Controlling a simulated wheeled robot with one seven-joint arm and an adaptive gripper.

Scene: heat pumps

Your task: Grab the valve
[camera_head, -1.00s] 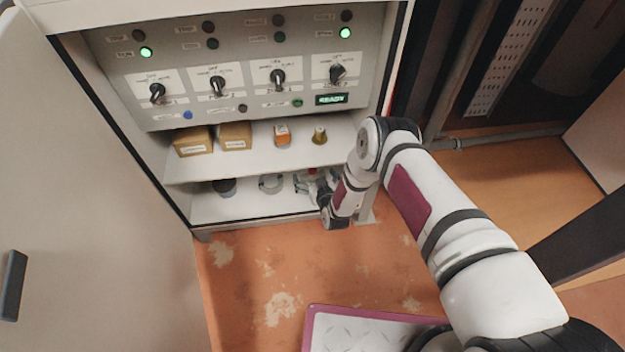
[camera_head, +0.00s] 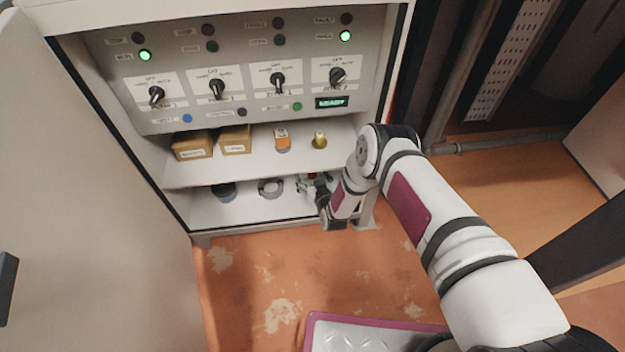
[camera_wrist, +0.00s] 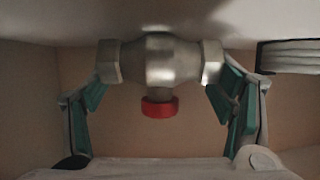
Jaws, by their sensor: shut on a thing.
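The valve (camera_wrist: 160,62) is a grey metal body with a hex end on each side and a red round cap below its middle in the wrist view. My gripper (camera_wrist: 162,78) is shut on the valve, with green-padded fingers at its left and right ends. In the head view my gripper (camera_head: 315,184) is at the right part of the cabinet's lower shelf, and the valve there is mostly hidden, with only a small red spot showing. I cannot tell whether the valve rests on the shelf or is lifted.
The cabinet's lower shelf (camera_head: 240,209) also holds a dark round part (camera_head: 224,191) and a grey ring (camera_head: 270,187). Above, the middle shelf (camera_head: 262,165) carries two cardboard boxes, an orange-labelled item (camera_head: 282,140) and a brass part (camera_head: 319,140). The open door (camera_head: 95,200) stands left.

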